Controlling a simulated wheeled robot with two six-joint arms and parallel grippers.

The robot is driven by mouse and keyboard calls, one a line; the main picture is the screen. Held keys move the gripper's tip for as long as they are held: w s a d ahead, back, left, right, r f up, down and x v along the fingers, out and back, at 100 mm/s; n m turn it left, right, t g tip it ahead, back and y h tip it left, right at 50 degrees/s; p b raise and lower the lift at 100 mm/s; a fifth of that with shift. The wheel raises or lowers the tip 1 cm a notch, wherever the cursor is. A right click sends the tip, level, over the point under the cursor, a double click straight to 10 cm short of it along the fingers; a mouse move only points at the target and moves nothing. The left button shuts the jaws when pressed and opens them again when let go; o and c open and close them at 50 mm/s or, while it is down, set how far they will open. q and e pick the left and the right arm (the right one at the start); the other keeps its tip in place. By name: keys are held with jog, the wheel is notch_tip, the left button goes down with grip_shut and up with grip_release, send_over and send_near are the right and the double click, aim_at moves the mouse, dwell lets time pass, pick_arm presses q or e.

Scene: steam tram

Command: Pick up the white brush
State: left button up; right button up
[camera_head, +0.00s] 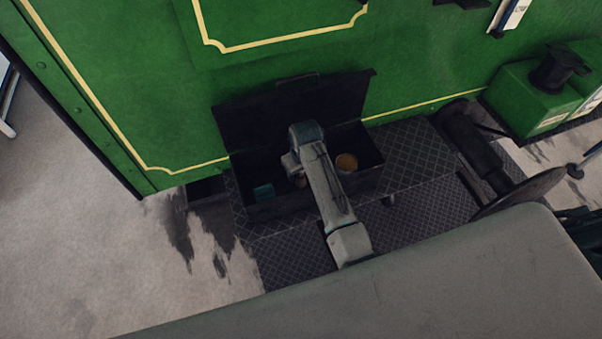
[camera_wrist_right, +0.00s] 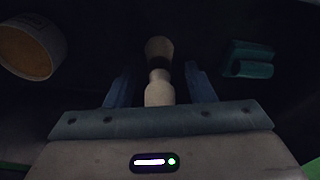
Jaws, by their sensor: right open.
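The white brush (camera_wrist_right: 159,92) shows in the right wrist view as a pale, cream-coloured shape with a dark band around its middle. It lies inside the open black box (camera_head: 283,208). My right gripper (camera_wrist_right: 157,74) is open, with one blue finger on each side of the brush; I see a dark gap at each side. In the head view my right arm reaches down into the box, and its wrist (camera_head: 306,135) hides most of the gripper and the brush. My left gripper is not in view.
A round tin with an orange-tan top (camera_head: 346,162) stands to the right in the box, and a teal object (camera_head: 263,191) lies to the left. The raised lid (camera_head: 245,118) stands behind, against the green tram side (camera_head: 120,60). Box walls surround the gripper.

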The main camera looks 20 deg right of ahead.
jog(key=shift+w, duration=0.1)
jog(key=shift+c, duration=0.2)
jog(key=c, duration=1)
grip_shut()
notch_tip(320, 180, up, 9)
jog(key=b, duration=0.3)
jog(key=shift+r, duration=0.55)
